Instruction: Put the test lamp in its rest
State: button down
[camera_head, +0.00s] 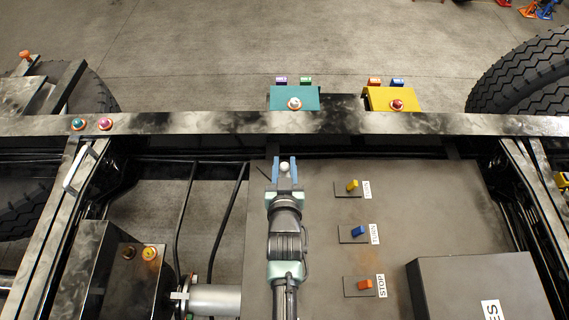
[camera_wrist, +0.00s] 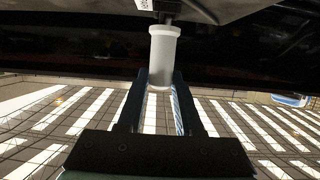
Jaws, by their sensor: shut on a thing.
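My gripper (camera_head: 285,175) is over the left part of the dark panel, its blue fingers pointing away toward the chassis rail. It is shut on a small pale piece (camera_head: 284,167), which I take to be the test lamp. In the wrist view the lamp (camera_wrist: 163,58) is a whitish cylinder between the fingertips (camera_wrist: 160,85), with a dark stem at its upper end against a dark edge. I cannot tell whether the stem touches anything. I cannot make out the lamp's rest for certain in either view.
The panel (camera_head: 320,270) carries yellow (camera_head: 352,186), blue (camera_head: 358,230) and orange (camera_head: 365,285) switches right of my arm. A dark box (camera_head: 475,285) stands at lower right. The rail (camera_head: 350,124) crosses ahead, with teal (camera_head: 308,97) and yellow (camera_head: 393,100) boxes beyond it.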

jog(key=shift+f, duration=0.3)
jog(key=c, duration=0.5)
grip_release()
jog(key=v, duration=1.3)
jog(key=shift+b, duration=0.45)
jog(key=shift+w+r, duration=0.1)
jog(key=shift+r, duration=0.05)
